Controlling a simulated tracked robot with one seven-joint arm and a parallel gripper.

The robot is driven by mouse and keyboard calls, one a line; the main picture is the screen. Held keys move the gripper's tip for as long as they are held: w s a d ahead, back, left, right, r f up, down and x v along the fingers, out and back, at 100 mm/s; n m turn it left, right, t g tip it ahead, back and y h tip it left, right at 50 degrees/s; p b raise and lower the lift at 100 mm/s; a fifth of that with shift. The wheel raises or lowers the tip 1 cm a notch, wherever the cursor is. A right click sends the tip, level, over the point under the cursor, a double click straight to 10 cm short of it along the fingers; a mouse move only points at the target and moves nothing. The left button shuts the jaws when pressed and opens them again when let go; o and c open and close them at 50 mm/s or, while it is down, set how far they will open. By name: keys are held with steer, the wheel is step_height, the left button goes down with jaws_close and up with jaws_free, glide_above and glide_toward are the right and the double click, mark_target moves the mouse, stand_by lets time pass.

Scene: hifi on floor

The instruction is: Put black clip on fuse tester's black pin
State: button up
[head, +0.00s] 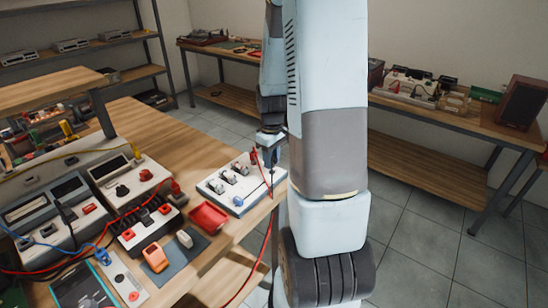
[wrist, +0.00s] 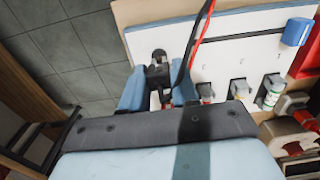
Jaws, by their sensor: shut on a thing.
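The fuse tester is a white board (head: 218,187) on the wooden bench, with several fuse holders on it; its board (wrist: 225,62) also fills the upper right of the wrist view. My gripper (head: 271,158) is over the board's far right end. In the wrist view its two blue fingers (wrist: 160,88) are shut on the black clip (wrist: 157,73), beside a black lead and a red lead. The clip's tip points to the board's end; a dark and grey spot shows there. The black pin is not clearly seen, and I cannot tell whether the clip touches it.
A red tray (head: 208,217) stands beside the tester at the bench edge. Several instruments with leads crowd the bench at left, including a white-and-black power unit (head: 152,224). Red cable hangs over the front edge. Tiled floor (wrist: 62,52) lies beyond the board's end.

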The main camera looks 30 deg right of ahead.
steer(key=shift+f, duration=0.75)
stand_by(0.8)
steer(key=o, duration=1)
steer(key=shift+c, duration=0.2)
step_height(320, 180, up, 14)
steer(key=shift+d+f, duration=0.1)
steer(key=shift+f, duration=0.05)
stand_by(0.4)
